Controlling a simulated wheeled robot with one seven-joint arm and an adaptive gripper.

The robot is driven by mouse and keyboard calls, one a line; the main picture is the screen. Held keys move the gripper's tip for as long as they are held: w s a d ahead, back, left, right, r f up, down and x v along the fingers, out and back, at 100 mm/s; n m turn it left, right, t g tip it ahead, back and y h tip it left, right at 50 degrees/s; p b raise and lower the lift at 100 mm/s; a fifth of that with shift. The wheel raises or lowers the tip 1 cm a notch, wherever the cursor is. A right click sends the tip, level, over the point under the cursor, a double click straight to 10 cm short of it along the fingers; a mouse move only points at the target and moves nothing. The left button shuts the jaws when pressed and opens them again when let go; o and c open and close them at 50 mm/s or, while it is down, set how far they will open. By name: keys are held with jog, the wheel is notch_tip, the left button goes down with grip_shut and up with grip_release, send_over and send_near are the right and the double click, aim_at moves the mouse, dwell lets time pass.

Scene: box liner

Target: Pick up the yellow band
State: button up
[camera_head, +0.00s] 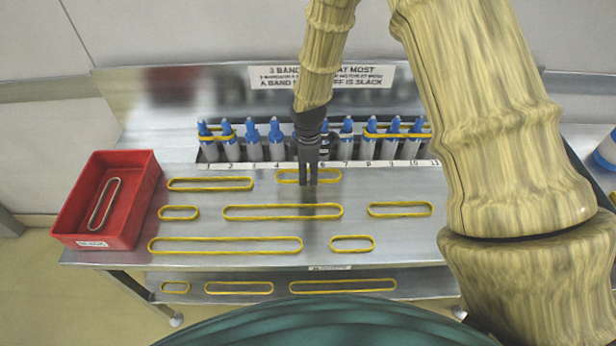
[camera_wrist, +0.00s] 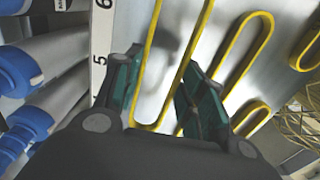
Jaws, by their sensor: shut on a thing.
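My gripper (camera_head: 308,184) points down at the back of the metal table, just in front of the row of pegs. It is shut on a yellow band (camera_head: 288,182), a short loop lying lengthwise along the table in front of the number strip. In the wrist view the two green-padded fingers (camera_wrist: 160,95) stand apart across the band's width, with the rounded end of the band (camera_wrist: 150,127) between them. Whether the band is clear of the table I cannot tell. Part of it is hidden behind the fingers in the head view.
Blue-tipped pegs (camera_head: 276,140) stand behind a numbered strip; bands circle some at the left and right. Other yellow bands, including a long one (camera_head: 225,252), lie on the table and lower shelf (camera_head: 280,277). A red bin (camera_head: 135,205) at the left holds a pale band (camera_head: 104,204).

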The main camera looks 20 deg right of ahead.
jog(key=s+a+b, duration=0.1)
jog(key=s, duration=0.4)
jog(key=s+a+b, duration=0.1)
jog(key=s, duration=0.4)
jog(key=s+a+r+b, duration=0.1)
jog(key=s+b, duration=0.1)
jog(key=s, duration=0.3)
jog(key=shift+r, duration=0.1)
